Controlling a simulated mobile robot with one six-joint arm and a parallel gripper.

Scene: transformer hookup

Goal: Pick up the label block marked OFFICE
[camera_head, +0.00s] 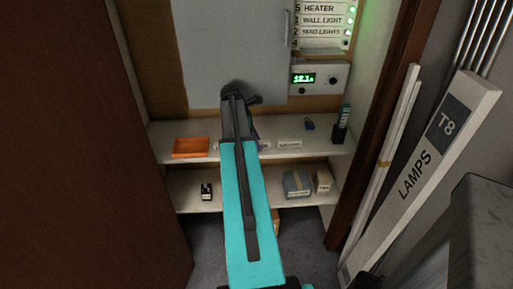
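A small white label block (289,144) lies on the upper shelf, right of my arm. Its marking is too small to read, so I cannot tell whether it says OFFICE. Another small pale block (265,145) shows at the arm's right edge, partly covered. My turquoise and dark grey arm reaches forward over the shelves. A small dark part that seems to be my gripper (257,135) shows beside the arm, close above the upper shelf near the pale block. Its fingers are mostly hidden, and I cannot see whether it holds anything.
The upper shelf (225,129) also bears an orange tray (191,147), a padlock-like item (309,124) and a dark tool (341,124). Boxes (297,184) stand on the lower shelf. A grey panel door (225,50) is behind; a LAMPS carton (422,175) leans at right.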

